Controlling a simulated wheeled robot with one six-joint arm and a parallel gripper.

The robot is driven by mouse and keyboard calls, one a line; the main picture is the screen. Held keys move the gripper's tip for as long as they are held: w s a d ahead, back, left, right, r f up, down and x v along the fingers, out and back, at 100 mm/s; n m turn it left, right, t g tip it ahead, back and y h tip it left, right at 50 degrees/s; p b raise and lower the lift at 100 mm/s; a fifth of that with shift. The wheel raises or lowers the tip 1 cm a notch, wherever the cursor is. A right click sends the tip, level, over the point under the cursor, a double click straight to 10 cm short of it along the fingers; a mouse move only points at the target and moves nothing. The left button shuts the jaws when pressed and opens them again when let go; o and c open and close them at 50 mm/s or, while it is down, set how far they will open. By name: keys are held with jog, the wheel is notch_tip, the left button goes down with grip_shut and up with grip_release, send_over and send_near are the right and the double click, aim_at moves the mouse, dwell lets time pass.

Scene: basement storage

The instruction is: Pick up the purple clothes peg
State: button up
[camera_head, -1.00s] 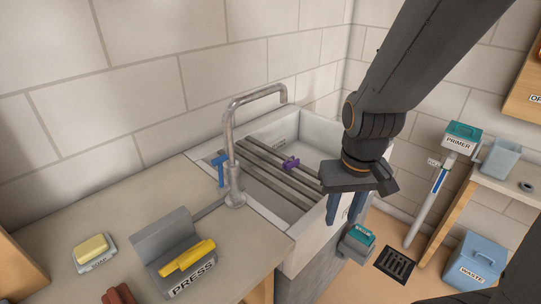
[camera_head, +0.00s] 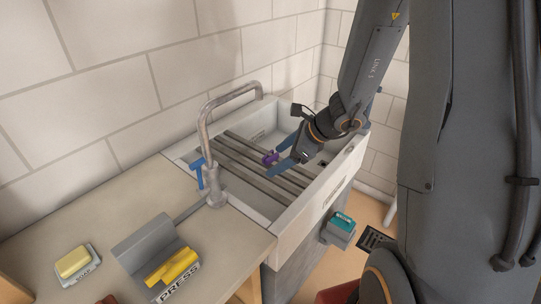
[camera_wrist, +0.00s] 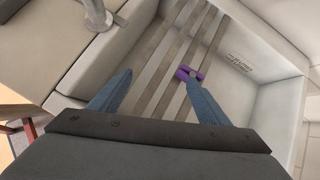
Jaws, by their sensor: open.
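The purple clothes peg (camera_head: 270,158) lies on the slats across the sink (camera_head: 291,232). In the wrist view the peg (camera_wrist: 187,74) sits on a slat beyond the tip of the right finger, which partly overlaps it in the picture. My gripper (camera_head: 279,154) is over the sink with its two blue fingers apart, and the peg shows close to the fingertips in the head view. In the wrist view my gripper (camera_wrist: 163,74) has nothing between its fingers. I cannot tell whether a finger touches the peg.
A metal tap (camera_head: 213,145) with a blue lever (camera_head: 197,172) stands at the sink's left. A grey press (camera_head: 146,250) with a yellow handle and a yellow block (camera_head: 73,262) are on the counter. A teal-topped box (camera_head: 341,225) is by the sink's front.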

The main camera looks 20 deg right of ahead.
aim_at(272, 156)
jog(key=w+f+m+p, duration=0.1)
jog(key=w, duration=0.1)
jog(key=w+f+m+t+p, duration=0.1)
jog(key=w+f+m, duration=0.1)
jog(key=w, duration=0.1)
jog(key=w+d+f+m+t+p, duration=0.1)
jog(key=w+m, duration=0.1)
jog(key=shift+w+f+h, duration=0.35)
jog(key=shift+f+h, duration=0.05)
jog(key=shift+w+a+f, duration=0.25)
jog(key=shift+w+f, duration=0.15)
jog(key=shift+f, duration=0.1)
jog(key=c, duration=1.1)
jog(key=shift+r, duration=0.1)
